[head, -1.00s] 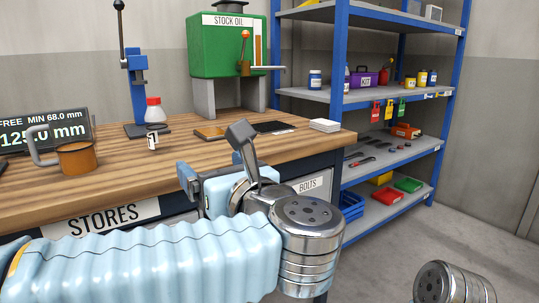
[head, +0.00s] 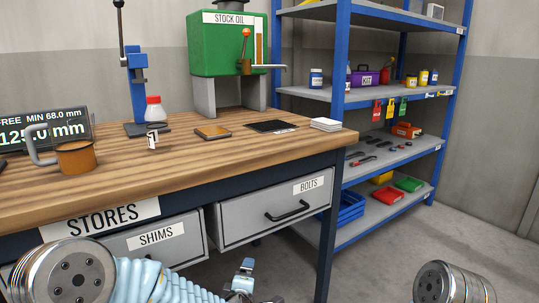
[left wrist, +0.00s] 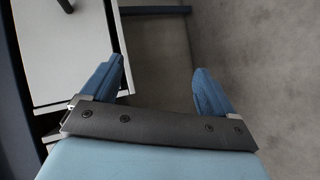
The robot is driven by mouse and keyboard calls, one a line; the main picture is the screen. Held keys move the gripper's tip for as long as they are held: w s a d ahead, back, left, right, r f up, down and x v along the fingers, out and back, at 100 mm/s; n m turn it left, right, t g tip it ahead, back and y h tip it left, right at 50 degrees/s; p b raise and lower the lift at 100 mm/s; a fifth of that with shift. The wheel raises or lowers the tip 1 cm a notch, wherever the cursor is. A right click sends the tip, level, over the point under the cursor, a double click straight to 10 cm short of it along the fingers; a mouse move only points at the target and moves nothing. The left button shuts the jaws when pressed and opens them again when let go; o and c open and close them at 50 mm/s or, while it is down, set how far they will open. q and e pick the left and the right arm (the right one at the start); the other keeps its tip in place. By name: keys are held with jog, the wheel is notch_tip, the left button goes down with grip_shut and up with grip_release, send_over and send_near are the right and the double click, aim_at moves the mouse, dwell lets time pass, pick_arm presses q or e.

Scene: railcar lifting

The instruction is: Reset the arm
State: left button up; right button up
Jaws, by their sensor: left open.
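My left arm is low in front of the bench in the head view. Its left gripper (head: 243,275) shows only in part at the bottom edge, below the bolts drawer (head: 275,208). In the left wrist view the left gripper (left wrist: 158,66) has its two blue fingers wide apart, with nothing between them. Grey floor shows beyond the fingers. A pale drawer with a dark handle (left wrist: 66,5) lies beside the left finger in that view. My right gripper is not in view.
A blue shelf rack (head: 340,80) stands to the right. Floor (head: 390,255) at right is clear.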

pick_arm(q)
jog(key=s+a+f+m+g+h, duration=0.1)
jog(key=s+f+m+g, duration=0.15)
jog(key=f, duration=0.45)
jog(key=s+a+f+m+g+h, duration=0.1)
jog(key=s+f+m+g, duration=0.2)
jog(key=f, duration=0.5)
jog(key=s+a+f+m+g, duration=0.1)
jog(key=s+f+m+g, duration=0.1)
jog(key=s+f, duration=0.2)
jog(key=s+f+m+g+h, duration=0.1)
jog(key=s+f+m+g, duration=0.2)
jog(key=s, duration=0.8)
jog(key=s+a+f+m+g, duration=0.1)
jog(key=s+f+m+g, duration=0.1)
jog(key=s+f, duration=0.4)
jog(key=shift+s+a+f+m+h, duration=0.3)
jog(key=shift+s+m+h, duration=0.1)
jog(key=shift+s+m, duration=0.35)
